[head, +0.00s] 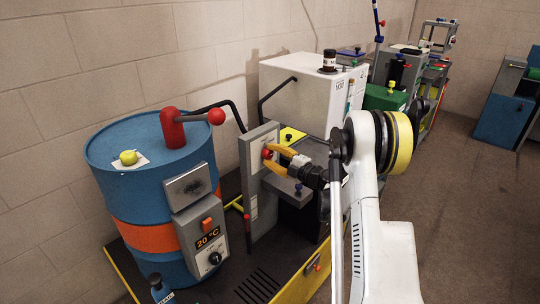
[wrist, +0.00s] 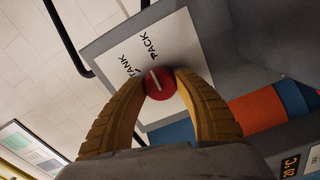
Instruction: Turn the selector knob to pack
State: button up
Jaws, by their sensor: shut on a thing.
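The selector knob (wrist: 158,84) is round and red with a white pointer line. It sits on a pale label plate (wrist: 185,50) printed TANK and PACK. In the wrist view the pointer leans up and slightly left, roughly between the two words; I cannot tell its exact setting. My gripper (wrist: 159,82) has its two yellow fingers closed on the knob's sides. In the head view my gripper (head: 270,152) reaches from the right to the grey upright panel (head: 248,180), and the knob is mostly hidden between the fingers.
A blue drum (head: 130,185) with an orange band stands left of the panel, with a 20 °C control box (head: 203,240) on it. A white cabinet (head: 310,95) stands behind. Open floor (head: 460,200) lies to the right.

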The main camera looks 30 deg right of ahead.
jog(key=shift+m, duration=0.6)
jog(key=o, duration=1.2)
jog(key=v, duration=1.2)
